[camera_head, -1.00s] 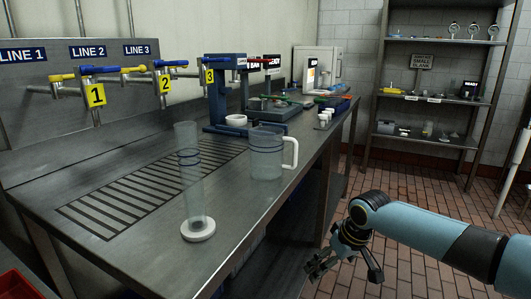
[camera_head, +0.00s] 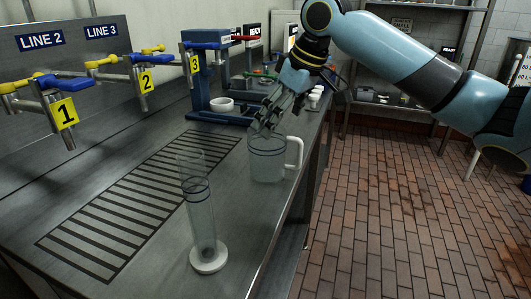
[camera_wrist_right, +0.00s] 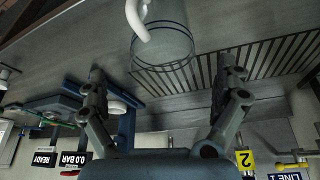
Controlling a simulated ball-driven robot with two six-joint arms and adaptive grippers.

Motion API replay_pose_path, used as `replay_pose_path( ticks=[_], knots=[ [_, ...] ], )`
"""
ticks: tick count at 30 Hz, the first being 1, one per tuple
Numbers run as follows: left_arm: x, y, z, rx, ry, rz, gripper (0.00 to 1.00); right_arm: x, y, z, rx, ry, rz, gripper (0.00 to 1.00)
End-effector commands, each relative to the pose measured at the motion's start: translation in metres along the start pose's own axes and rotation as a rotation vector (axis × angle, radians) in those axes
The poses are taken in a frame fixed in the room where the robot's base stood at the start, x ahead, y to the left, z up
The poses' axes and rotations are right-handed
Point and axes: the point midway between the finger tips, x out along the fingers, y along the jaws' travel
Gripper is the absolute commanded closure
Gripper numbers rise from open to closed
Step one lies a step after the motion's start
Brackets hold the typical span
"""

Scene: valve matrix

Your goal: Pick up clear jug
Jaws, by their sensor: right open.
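The clear jug (camera_head: 266,164) stands upright on the steel counter, with dark bands around it and a white handle on its right. It also shows in the right wrist view (camera_wrist_right: 165,42), with its white handle at the left. My right gripper (camera_head: 266,122) is above the jug's rim in the head view, overlapping its top edge. In the right wrist view my right gripper's fingers (camera_wrist_right: 162,80) are spread wide with nothing between them, and the jug lies beyond the fingertips. I cannot tell if a finger touches the rim. My left gripper is not in view.
A clear tall cylinder on a white base (camera_head: 208,258) stands nearer on the counter (camera_head: 140,215). Numbered valves (camera_head: 60,100) line the wall at left. A blue stand with a white bowl (camera_head: 221,104) is behind the jug. The counter's edge is just right.

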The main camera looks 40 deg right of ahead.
Motion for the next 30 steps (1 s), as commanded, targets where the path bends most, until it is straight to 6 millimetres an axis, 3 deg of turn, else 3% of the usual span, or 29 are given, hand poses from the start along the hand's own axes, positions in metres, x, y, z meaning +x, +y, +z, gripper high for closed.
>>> replay_pose_path(
  ticks=[3,7,11,16,20,25,30],
  knots=[
    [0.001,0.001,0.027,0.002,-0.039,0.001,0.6,0.018,0.0,0.0,0.002,0.0,-0.001,0.0],
    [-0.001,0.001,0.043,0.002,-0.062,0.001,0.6,0.027,0.0,0.0,0.002,0.0,0.0,0.0],
    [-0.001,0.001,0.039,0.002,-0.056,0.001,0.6,0.045,-0.003,0.001,0.004,0.0,-0.003,0.0],
    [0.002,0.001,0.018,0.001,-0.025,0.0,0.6,0.07,-0.004,0.001,0.002,0.0,0.0,0.0],
    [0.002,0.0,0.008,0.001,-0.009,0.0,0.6,0.076,-0.003,0.001,0.0,0.0,0.002,0.0],
    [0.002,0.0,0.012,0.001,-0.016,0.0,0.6,0.076,-0.003,0.001,-0.001,0.0,0.003,0.0],
    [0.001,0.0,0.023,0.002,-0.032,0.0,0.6,0.076,-0.003,0.001,0.0,0.0,0.002,0.21]
  ],
)
